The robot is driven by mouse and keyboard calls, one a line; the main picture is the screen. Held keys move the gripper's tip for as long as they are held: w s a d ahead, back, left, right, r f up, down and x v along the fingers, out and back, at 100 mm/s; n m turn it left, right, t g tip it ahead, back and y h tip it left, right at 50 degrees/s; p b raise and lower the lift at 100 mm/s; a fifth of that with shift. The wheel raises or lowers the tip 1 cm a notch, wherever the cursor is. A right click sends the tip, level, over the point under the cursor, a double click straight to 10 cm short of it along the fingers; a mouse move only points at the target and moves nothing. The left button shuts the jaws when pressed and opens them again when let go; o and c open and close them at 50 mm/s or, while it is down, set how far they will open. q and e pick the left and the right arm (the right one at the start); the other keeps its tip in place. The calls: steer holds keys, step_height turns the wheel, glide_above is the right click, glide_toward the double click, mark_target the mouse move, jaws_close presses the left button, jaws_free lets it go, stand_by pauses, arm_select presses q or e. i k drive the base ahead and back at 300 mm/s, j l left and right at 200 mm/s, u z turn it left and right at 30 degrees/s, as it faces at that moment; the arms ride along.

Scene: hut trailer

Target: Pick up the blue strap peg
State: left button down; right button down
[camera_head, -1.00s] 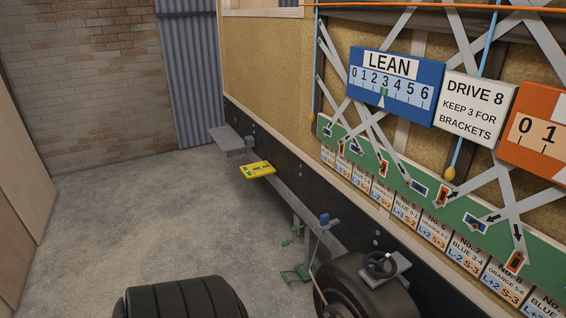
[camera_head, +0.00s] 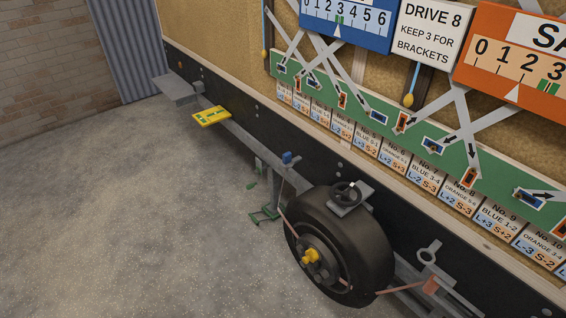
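A small blue piece (camera_head: 287,157) stands on top of a grey post beside the trailer's chassis rail, just left of the tyre. It is the likeliest blue strap peg, but it is too small to tell its shape. Blue pieces also lie on the green board (camera_head: 350,113), among orange ones with black arrows. Neither of my grippers is in view.
A black tyre (camera_head: 375,245) with a yellow hub (camera_head: 310,256) stands under the trailer; a reddish strap (camera_head: 340,285) runs across it. A yellow plate (camera_head: 211,116) and grey step (camera_head: 174,90) jut out farther left. The concrete floor (camera_head: 130,220) at left is clear.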

mark_target(287, 157)
steer(key=i+j+z, duration=0.35)
steer(key=i, duration=0.25)
steer(key=i+j+z, duration=0.4)
steer(key=i+j, duration=0.15)
